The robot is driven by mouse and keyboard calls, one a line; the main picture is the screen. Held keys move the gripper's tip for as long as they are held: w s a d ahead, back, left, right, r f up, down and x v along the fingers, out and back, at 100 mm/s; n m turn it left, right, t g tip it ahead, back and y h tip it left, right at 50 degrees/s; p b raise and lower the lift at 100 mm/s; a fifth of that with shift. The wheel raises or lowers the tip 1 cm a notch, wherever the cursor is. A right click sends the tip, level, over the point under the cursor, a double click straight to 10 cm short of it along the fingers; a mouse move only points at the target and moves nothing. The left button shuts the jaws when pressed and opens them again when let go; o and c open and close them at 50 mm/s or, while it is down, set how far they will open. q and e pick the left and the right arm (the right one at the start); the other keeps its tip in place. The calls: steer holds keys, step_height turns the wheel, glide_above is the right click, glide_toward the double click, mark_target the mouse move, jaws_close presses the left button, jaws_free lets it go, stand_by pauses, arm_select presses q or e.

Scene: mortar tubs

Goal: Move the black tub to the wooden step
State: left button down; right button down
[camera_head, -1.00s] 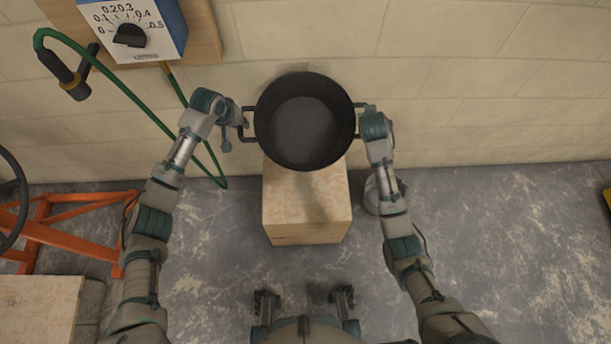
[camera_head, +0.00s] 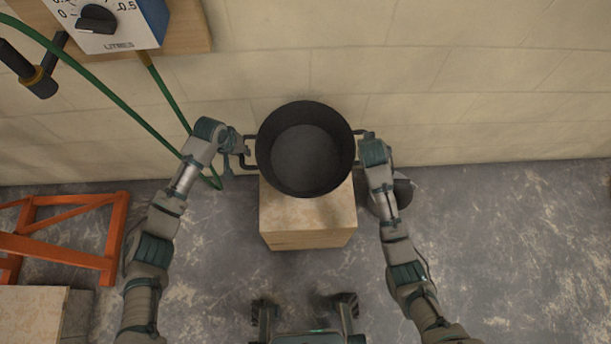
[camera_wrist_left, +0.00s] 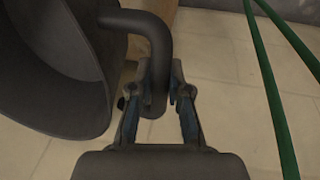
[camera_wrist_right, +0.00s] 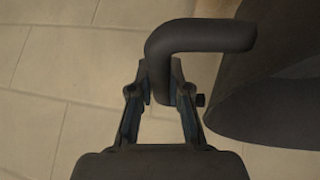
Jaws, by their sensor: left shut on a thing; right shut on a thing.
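The black tub (camera_head: 305,165) is held between my two arms in the head view. It overlaps the back part of the wooden step (camera_head: 306,218); whether it touches the step cannot be told from above. My left gripper (camera_head: 243,146) is shut on the tub's left handle, a bent dark bar (camera_wrist_left: 155,60) in the left wrist view. My right gripper (camera_head: 363,146) is shut on the right handle, which shows in the right wrist view (camera_wrist_right: 195,38). The tub's inside looks dark grey, and its contents cannot be told. The step's front and top front are bare.
A pale block wall (camera_head: 430,90) stands close behind. A dial box marked litres (camera_head: 112,22) and a green hose (camera_head: 95,85) are at upper left. An orange frame (camera_head: 65,255) stands at left. A rounded object (camera_head: 402,190) is partly behind my right arm.

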arm_select(q)
steer(key=shift+a+f, duration=0.1)
steer(key=shift+f, duration=0.1)
arm_select(e)
steer(key=shift+d+f, duration=0.1)
steer(key=shift+f, duration=0.05)
arm_select(q)
steer(key=shift+r, duration=0.1)
steer(key=c, duration=1.1)
jaws_free()
arm_select(e)
steer(key=c, duration=1.1)
jaws_free()
steer(key=shift+s, duration=0.1)
arm_select(q)
steer(key=v, duration=1.1)
steer(key=shift+s+a+r, duration=0.1)
steer(key=shift+r, duration=0.25)
arm_select(e)
steer(key=v, duration=1.2)
